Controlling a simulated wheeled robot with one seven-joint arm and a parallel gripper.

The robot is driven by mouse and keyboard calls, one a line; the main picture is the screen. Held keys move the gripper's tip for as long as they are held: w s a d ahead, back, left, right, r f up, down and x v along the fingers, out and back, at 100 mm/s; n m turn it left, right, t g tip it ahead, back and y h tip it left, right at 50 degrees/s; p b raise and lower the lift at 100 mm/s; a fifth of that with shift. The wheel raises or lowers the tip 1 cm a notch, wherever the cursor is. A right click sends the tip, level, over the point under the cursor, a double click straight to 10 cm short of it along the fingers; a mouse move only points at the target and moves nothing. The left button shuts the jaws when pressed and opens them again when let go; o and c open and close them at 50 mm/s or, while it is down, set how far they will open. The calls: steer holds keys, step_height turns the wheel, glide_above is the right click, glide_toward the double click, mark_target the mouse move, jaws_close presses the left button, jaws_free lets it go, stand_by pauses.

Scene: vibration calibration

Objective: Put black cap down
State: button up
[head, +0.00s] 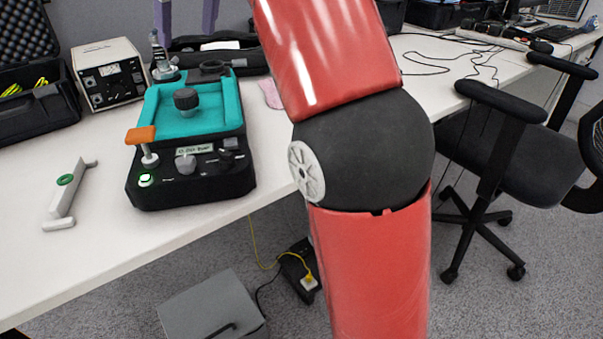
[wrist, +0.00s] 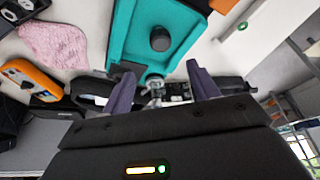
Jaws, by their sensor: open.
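The black cap (head: 186,98) is a dark ribbed knob, upright on the teal top of the black calibration device (head: 190,185). It also shows on the teal surface in the wrist view (wrist: 160,39). My gripper (head: 187,32) has two purple fingers, seen at the top of the head view, above and behind the device. In the wrist view my gripper (wrist: 161,70) is open, with nothing between the fingers, and apart from the cap. The cap's underside is hidden.
An orange-topped lever (head: 141,136) rises at the device's front left. A white handle (head: 68,195) with a green button lies left. A grey instrument (head: 108,75) and open black case (head: 40,105) stand behind. A pink cloth (wrist: 55,42) and orange meter (wrist: 33,77) lie nearby.

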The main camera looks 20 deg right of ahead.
steer(key=s+d+f+m, duration=0.2)
steer(key=s+d+f, duration=0.2)
steer(key=s+f, duration=0.3)
steer(key=s+d+f+m+t+h, duration=0.1)
steer(key=s+d+f, duration=0.3)
steer(key=s+f, duration=0.4)
steer(key=s+d+f+m+h, duration=0.1)
steer(key=s+d+f+m, duration=0.2)
steer(key=s+f, duration=0.4)
step_height(320, 180, down, 7)
steer(key=shift+s+d+f+t, duration=0.1)
steer(key=shift+s+d+t, duration=0.25)
steer(key=shift+d, duration=0.55)
steer(key=shift+w+a, duration=0.1)
